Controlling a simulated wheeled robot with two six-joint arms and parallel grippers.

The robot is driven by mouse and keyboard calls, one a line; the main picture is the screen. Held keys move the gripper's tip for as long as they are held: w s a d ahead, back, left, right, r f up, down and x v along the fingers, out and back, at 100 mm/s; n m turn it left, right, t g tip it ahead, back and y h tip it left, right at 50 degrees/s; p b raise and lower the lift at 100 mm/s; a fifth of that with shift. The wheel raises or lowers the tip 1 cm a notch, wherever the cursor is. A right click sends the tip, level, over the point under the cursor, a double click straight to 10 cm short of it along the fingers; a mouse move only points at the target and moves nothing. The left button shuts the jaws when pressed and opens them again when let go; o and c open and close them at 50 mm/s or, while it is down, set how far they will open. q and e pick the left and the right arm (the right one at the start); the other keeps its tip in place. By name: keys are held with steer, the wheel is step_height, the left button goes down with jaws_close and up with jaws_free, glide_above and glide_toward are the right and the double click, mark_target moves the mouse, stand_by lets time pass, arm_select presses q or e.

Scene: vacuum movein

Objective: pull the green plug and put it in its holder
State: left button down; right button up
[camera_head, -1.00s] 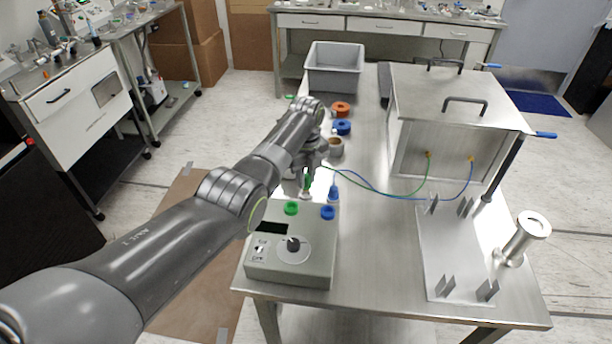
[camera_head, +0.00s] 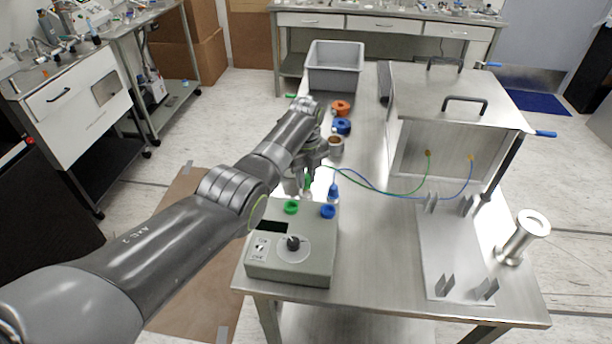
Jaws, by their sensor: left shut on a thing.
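My left gripper (camera_head: 304,182) is shut on the green plug (camera_head: 308,183), just behind the control box (camera_head: 292,262). The fingers partly hide the plug. A small pale holder (camera_head: 307,195) shows directly below the plug; whether the plug touches it or sits in it I cannot tell. The green socket (camera_head: 291,208) on top of the box is empty. The blue plug (camera_head: 333,191) stands upright to the right, behind the blue socket (camera_head: 328,212). My right gripper is not in view.
Green and blue wires run to a metal chamber (camera_head: 445,110) at the right. Orange and blue rolls (camera_head: 341,127) and a grey bin (camera_head: 335,68) stand farther back. A bracket plate (camera_head: 455,250) and a metal cylinder (camera_head: 522,238) are at front right.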

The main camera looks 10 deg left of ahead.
mark_target(306, 175)
arm_select(q)
steer(key=shift+f, duration=0.2)
steer(key=shift+f+b, duration=0.4)
steer(key=shift+f, duration=0.05)
steer(key=shift+f, duration=0.1)
stand_by(0.4)
steer(key=shift+f+b, duration=0.3)
steer(key=shift+b, duration=0.05)
steer(key=c, duration=0.7)
jaws_free()
steer(key=shift+r, duration=0.1)
step_height(306, 175, up, 16)
steer(key=p, duration=1.6)
